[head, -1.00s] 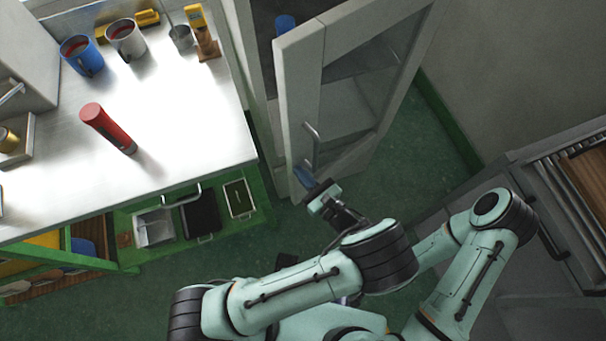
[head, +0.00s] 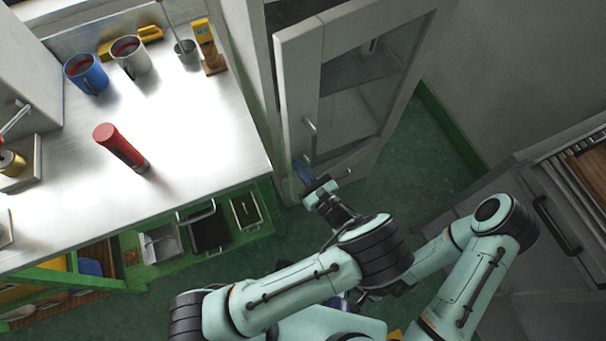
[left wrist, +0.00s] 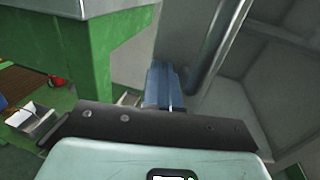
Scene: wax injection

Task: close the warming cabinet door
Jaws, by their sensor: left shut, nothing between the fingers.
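The warming cabinet door (head: 297,85) is a pale grey frame with a glass pane, at the top centre of the head view. A dark gap shows behind its upper edge, so it looks ajar. Its bar handle (head: 310,138) is on the outer face, and the handle also shows in the left wrist view (left wrist: 216,48). My left gripper (head: 303,172) is shut and empty, its blue fingers at the door's lower part, just below the handle. In the left wrist view the fingers (left wrist: 164,85) point at the grey door; contact is unclear. My right gripper is mostly hidden behind my left arm.
A steel-topped bench (head: 190,150) with a red cylinder (head: 121,148) and mugs stands left of the door. Its green lower frame (left wrist: 90,50) is close to my left gripper. A grey drawer unit (head: 560,230) stands right. Green floor is open between them.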

